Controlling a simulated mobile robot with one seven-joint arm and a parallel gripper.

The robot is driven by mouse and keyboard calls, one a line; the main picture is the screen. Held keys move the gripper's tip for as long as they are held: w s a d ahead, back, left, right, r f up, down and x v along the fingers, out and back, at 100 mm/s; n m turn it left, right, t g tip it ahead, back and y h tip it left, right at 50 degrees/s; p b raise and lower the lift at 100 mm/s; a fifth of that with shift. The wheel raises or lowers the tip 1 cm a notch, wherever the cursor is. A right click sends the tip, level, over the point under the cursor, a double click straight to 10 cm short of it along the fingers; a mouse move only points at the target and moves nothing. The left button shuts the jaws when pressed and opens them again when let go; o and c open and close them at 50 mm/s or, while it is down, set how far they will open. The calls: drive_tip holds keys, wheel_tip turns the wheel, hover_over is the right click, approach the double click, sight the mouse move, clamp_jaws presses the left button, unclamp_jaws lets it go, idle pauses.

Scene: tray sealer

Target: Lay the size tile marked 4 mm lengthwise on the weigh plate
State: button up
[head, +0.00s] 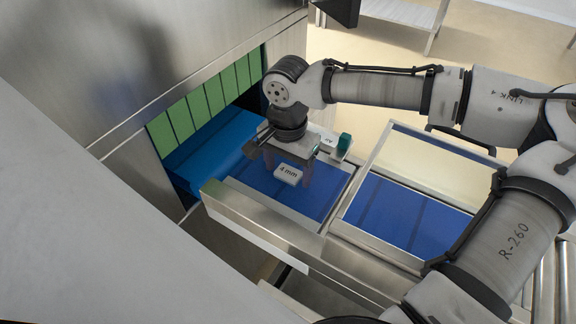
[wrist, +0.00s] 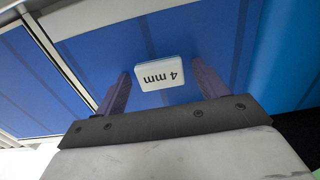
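The white size tile marked 4 mm (head: 289,175) rests on or just above a blue belt surface (head: 325,200); the exact contact cannot be told. In the wrist view the tile (wrist: 163,77) lies between and slightly beyond my two fingertips, with its print upside down. My gripper (head: 287,171) points down over the tile. Which surface is the weigh plate is not clear from these frames.
Green strip curtains (head: 208,98) hang at the steel machine's opening on the left. A metal guard rail (head: 255,225) runs along the near side of the belt. A second framed blue section (head: 405,215) lies to the right. A small green-topped part (head: 344,142) stands behind my gripper.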

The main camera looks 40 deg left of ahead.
sight(288, 173)
wheel_tip(288, 173, up, 12)
drive_tip(key=b, duration=0.1)
drive_tip(key=shift+r, duration=0.2)
idle(0.3)
idle(0.5)
